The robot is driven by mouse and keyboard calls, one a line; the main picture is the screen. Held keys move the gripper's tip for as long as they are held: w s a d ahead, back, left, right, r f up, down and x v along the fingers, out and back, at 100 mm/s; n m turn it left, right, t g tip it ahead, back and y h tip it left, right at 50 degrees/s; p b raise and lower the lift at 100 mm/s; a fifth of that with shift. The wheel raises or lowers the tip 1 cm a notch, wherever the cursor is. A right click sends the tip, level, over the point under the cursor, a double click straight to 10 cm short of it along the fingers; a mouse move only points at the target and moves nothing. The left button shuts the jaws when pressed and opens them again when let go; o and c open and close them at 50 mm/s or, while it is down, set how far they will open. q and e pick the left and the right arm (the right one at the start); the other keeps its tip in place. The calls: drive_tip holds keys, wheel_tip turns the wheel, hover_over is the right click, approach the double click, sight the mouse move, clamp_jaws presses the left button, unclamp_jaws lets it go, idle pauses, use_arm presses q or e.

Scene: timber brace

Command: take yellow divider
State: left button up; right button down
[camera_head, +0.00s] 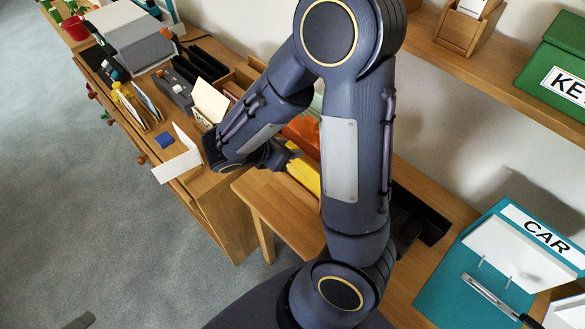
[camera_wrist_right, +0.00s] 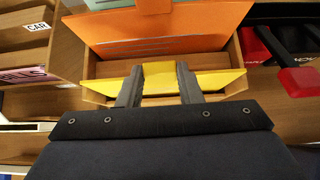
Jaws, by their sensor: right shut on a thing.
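The yellow divider (camera_wrist_right: 210,84) stands across the front of a wooden box in the right wrist view. Its raised middle part (camera_wrist_right: 158,78) is between the two fingers of my right gripper (camera_wrist_right: 158,70), which is shut on it. In the head view the yellow divider (camera_head: 303,174) shows beside my right gripper (camera_head: 294,154), partly hidden by my arm. The divider's lower part is hidden inside the box. My left gripper is not in view.
An orange divider (camera_wrist_right: 170,32) stands behind the yellow one in the wooden box (camera_wrist_right: 108,70). A black item with a red end (camera_wrist_right: 300,82) is at the right. A teal CAR folder (camera_head: 455,280) lies on the desk, and a green box (camera_head: 555,65) sits on the shelf.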

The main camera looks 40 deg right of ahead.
drive_tip(key=shift+r, duration=0.25)
drive_tip(key=shift+r+p, duration=1.25)
drive_tip(key=shift+p, duration=0.05)
wheel_tip(320, 180, up, 8)
drive_tip(key=p, duration=0.7)
idle(0.6)
